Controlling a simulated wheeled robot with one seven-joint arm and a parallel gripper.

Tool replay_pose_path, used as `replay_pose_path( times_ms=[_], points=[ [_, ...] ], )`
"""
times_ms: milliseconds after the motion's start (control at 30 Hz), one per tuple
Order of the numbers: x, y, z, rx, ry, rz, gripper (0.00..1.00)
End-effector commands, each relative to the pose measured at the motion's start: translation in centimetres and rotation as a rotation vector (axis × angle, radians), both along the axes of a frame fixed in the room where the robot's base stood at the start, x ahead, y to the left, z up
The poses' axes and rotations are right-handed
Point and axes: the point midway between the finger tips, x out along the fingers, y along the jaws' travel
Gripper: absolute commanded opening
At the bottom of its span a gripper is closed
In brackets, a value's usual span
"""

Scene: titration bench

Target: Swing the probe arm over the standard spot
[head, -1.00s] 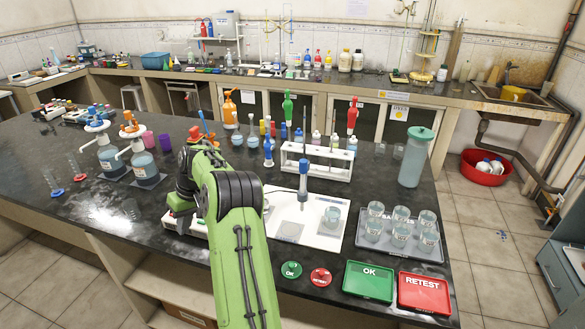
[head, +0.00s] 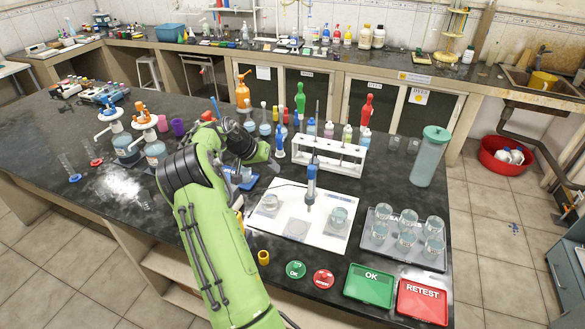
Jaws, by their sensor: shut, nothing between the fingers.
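The probe (head: 311,183), blue and grey, hangs upright above the white board (head: 322,241) on the bench. Its tip is over the board between two clear beakers, the left one (head: 270,203) and the right one (head: 339,217). A grey square spot (head: 297,229) lies on the board, in front and to the left of the tip. I cannot read which spot is the standard. My green arm comes up from the bottom and its wrist ends left of the probe, apart from it.
A white rack (head: 328,158) with bottles stands behind the probe. A tray of several beakers (head: 379,251) is on the right, with a tall lidded bottle (head: 430,158) behind it. Green OK (head: 369,286) and red RETEST (head: 422,302) trays lie at the front edge.

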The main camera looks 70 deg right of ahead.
Motion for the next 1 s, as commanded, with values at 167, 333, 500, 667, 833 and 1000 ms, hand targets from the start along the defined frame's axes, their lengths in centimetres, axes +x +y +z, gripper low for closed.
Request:
replay_pose_path(
  times_ms=[167,333,500,667,833,1000],
  points=[
    [-1.5,-1.5,-3.2,0.007,0.003,-0.001,0.00],
    [-3.0,-3.3,-6.2,0.008,0.001,-0.001,0.00],
    [-5.2,-4.5,-7.5,0.005,0.000,-0.003,0.00],
    [-7.1,-4.8,-7.5,0.007,-0.001,0.002,0.00],
    [-7.5,-4.9,-7.7,0.007,0.000,0.003,0.00],
    [-7.5,-4.9,-7.7,0.007,0.000,0.003,0.00]
  ],
)
